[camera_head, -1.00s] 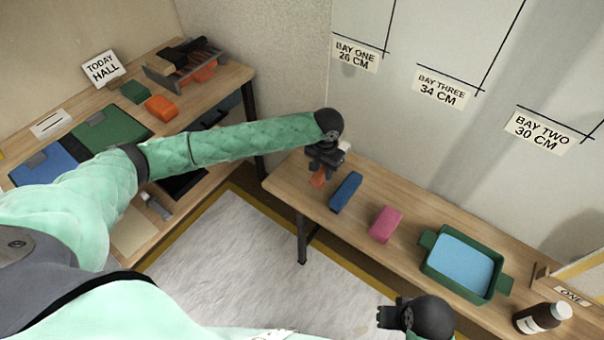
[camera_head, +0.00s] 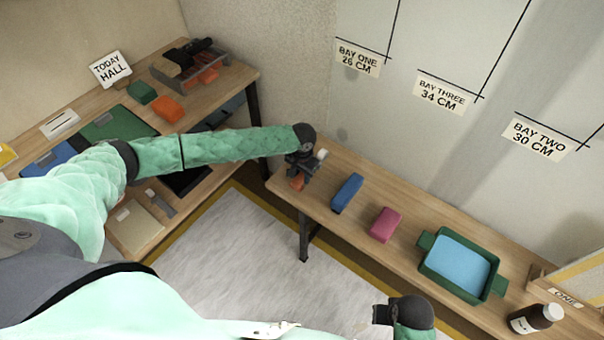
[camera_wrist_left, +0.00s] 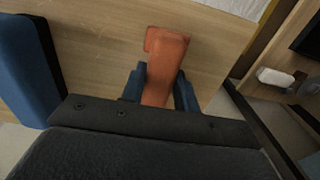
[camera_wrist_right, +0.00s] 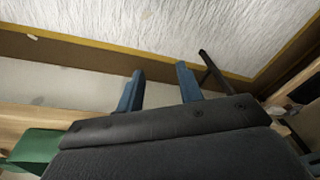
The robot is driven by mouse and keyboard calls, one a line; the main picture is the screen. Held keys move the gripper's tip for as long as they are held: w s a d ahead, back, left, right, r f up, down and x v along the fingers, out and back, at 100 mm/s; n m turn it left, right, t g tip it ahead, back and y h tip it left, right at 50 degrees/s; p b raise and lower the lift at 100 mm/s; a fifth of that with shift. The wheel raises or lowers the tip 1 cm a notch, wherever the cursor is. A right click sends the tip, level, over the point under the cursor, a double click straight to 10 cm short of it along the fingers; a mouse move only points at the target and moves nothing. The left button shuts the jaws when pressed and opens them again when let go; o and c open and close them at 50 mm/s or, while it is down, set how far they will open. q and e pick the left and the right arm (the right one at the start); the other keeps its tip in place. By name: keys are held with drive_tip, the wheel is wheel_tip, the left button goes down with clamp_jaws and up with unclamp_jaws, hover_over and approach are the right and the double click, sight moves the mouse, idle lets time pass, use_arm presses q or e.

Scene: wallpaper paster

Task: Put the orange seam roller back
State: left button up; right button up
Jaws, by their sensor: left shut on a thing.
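My left gripper (camera_head: 297,178) is shut on an orange piece, which looks like the orange seam roller (camera_head: 296,184), at the left end of the right-hand bench. In the left wrist view the roller (camera_wrist_left: 166,58) sits between the two blue fingers, its wider end pointing away from the palm over the wood. I cannot tell whether it touches the bench. My right gripper (camera_head: 380,314) is empty at the bottom of the head view. Its fingers stand apart in the right wrist view (camera_wrist_right: 160,88).
The right-hand bench holds a blue block (camera_head: 347,192), a pink block (camera_head: 385,225), a green tray (camera_head: 425,262) and a bottle (camera_head: 536,318). The left bench has a rack (camera_head: 222,77) with dark and orange items, and an orange block (camera_head: 167,108). Open floor (camera_head: 240,250) lies between.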

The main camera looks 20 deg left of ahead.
use_arm(q)
drive_tip(key=shift+f, duration=0.15)
use_arm(e)
wheel_tip(320, 180, down, 3)
drive_tip(key=shift+w+f, duration=0.1)
drive_tip(key=shift+f, duration=0.1)
use_arm(q)
drive_tip(key=shift+f, duration=0.15)
drive_tip(key=shift+f+p, duration=0.3)
use_arm(e)
drive_tip(key=shift+f, duration=0.3)
use_arm(q)
drive_tip(key=o, duration=1.1)
